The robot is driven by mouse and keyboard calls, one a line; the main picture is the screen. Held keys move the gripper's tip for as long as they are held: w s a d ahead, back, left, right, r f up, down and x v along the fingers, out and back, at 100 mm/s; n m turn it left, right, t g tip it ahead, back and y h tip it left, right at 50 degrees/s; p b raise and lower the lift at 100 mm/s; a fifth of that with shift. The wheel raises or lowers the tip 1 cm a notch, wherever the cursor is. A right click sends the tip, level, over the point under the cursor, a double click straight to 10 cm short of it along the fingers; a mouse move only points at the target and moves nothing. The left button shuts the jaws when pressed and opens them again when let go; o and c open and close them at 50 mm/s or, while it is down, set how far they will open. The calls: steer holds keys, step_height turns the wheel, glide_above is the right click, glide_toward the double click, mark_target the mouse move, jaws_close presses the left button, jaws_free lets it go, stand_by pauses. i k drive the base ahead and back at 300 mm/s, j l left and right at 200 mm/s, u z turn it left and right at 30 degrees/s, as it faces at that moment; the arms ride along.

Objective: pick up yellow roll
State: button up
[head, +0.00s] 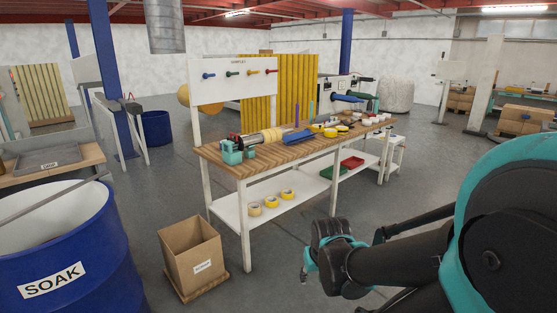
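Several yellow rolls are in view, and I cannot tell which one the task means. Two yellow rolls, one (271,202) and another (287,195), lie on the white lower shelf of the workbench, beside a paler tan roll (255,209). More yellow rolls (330,132) lie on the wooden bench top. My gripper (305,271) is at the end of my dark arm, in front of the bench and apart from all the rolls. It is small and partly hidden by the wrist, so its opening does not show.
The workbench (228,163) carries tools and a teal device (232,154). A cardboard box (190,254) stands on the floor left of the bench. A blue drum (66,270) marked SOAK is at the lower left.

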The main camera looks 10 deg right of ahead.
mark_target(341, 130)
steer(key=i+l+z, duration=0.35)
steer(key=i, duration=0.6)
steer(key=i+z, duration=0.3)
steer(key=i, duration=0.6)
